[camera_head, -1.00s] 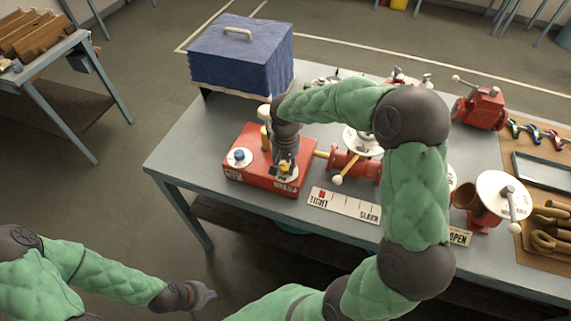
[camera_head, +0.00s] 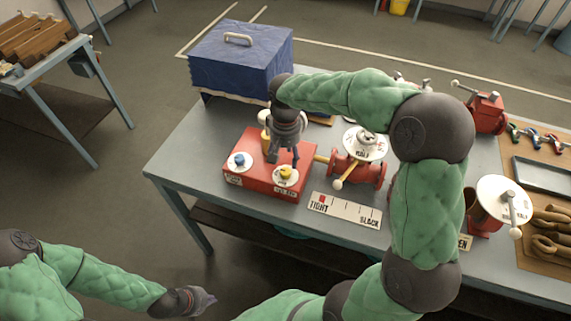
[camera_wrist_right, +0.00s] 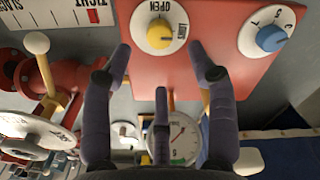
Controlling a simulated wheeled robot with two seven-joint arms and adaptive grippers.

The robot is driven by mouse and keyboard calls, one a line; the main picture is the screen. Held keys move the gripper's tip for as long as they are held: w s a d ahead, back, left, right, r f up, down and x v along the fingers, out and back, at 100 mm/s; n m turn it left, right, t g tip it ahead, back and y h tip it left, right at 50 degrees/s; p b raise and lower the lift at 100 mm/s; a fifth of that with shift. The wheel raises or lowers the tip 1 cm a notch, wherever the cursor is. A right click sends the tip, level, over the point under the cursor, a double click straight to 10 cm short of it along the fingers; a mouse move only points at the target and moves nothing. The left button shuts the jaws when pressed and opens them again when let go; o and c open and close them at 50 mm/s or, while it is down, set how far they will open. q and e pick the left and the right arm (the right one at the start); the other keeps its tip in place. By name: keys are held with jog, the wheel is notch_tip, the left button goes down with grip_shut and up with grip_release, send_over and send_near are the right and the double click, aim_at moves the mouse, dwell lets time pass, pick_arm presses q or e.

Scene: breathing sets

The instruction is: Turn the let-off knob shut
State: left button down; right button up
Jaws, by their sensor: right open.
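The yellow let-off knob (camera_head: 286,172) sits on a white dial at the front right of the red box (camera_head: 232,180). In the right wrist view the yellow knob (camera_wrist_right: 160,37) shows on its dial, marked OPEN at the top with a smaller word at the right. I cannot tell its exact pointer setting. My right gripper (camera_head: 284,158) hangs above and just behind the knob. Its fingers (camera_wrist_right: 160,62) are spread, with nothing between them and apart from the knob. My left gripper (camera_head: 208,300) is low at the left, away from the table; its jaws are too small to read.
A blue knob (camera_head: 240,160) sits left of the yellow one. A gauge (camera_wrist_right: 183,138) shows between the fingers. A red valve (camera_head: 358,170) with a cream-tipped lever stands right of the box, and a TIGHT–SLACK plate (camera_head: 345,209) lies before it. A blue-covered box (camera_head: 240,55) stands behind.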

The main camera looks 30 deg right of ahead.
notch_tip(320, 180, up, 5)
jog(key=shift+f, duration=0.1)
dwell(0.7)
